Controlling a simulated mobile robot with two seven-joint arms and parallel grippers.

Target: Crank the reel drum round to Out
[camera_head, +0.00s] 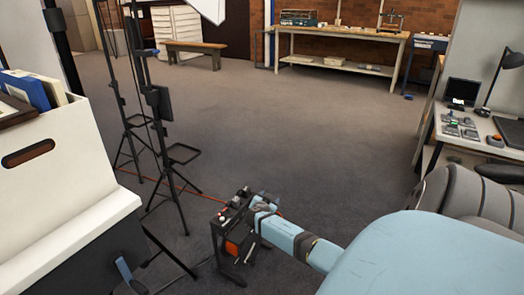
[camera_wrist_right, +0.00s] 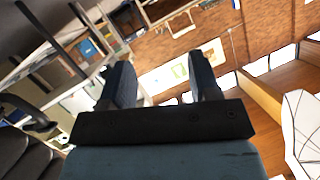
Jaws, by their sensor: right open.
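The reel (camera_head: 232,246) is a small black stand with an orange-red face, low on the floor at the lower middle of the head view. My right arm comes in from the right, and its end, the right gripper (camera_head: 263,207), is at the upper right of the reel. From this angle I cannot tell whether it touches the reel. The right wrist view shows the two dark fingers (camera_wrist_right: 164,84) apart with nothing between them. The crank handle and any Out marking cannot be made out.
A red cable (camera_head: 170,181) runs over the floor behind the reel. Black tripod stands (camera_head: 131,124) and a white box (camera_head: 62,185) are at left. A grey chair (camera_head: 455,193) and a desk stand at right. The carpet (camera_head: 300,130) beyond is clear.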

